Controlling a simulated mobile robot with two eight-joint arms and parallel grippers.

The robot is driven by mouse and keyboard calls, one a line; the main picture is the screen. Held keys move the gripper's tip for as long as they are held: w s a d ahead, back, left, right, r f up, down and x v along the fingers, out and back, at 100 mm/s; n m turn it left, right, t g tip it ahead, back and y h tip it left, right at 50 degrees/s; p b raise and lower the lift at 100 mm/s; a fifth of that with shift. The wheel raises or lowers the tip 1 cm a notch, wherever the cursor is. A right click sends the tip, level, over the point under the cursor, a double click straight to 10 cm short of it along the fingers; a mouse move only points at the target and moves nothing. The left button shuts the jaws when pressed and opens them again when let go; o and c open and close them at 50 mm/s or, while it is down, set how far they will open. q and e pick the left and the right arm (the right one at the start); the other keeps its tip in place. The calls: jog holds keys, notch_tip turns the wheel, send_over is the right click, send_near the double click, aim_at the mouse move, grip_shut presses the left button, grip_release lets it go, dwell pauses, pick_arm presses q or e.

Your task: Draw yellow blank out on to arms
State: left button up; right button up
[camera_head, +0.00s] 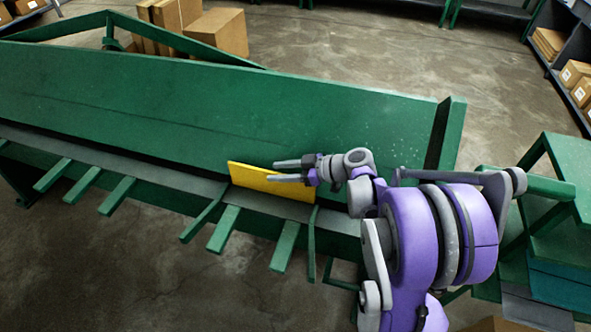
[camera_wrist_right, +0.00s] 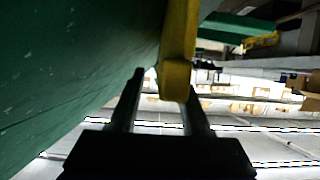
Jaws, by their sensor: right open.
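The yellow blank (camera_head: 252,178) stands tilted on edge at the foot of the green machine's sloping face, above the grey ledge. Green arms (camera_head: 224,229) stick out from the ledge toward the front. My right gripper (camera_head: 273,170) is at the blank, its fingers covering part of the blank's upper right. In the right wrist view the blank (camera_wrist_right: 178,50) comes down between the two open fingers (camera_wrist_right: 163,85), closer to the right-hand one. I cannot tell whether a finger touches it. My left gripper is not in view.
The green machine (camera_head: 200,95) spans the left and middle, with an upright end plate (camera_head: 445,135) on its right. Cardboard boxes (camera_head: 218,32) stand behind it. A green stand (camera_head: 560,185) is at the right. Bare concrete floor lies in front.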

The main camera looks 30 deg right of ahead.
aim_at(272, 172)
jog(key=shift+x, duration=1.55)
grip_shut()
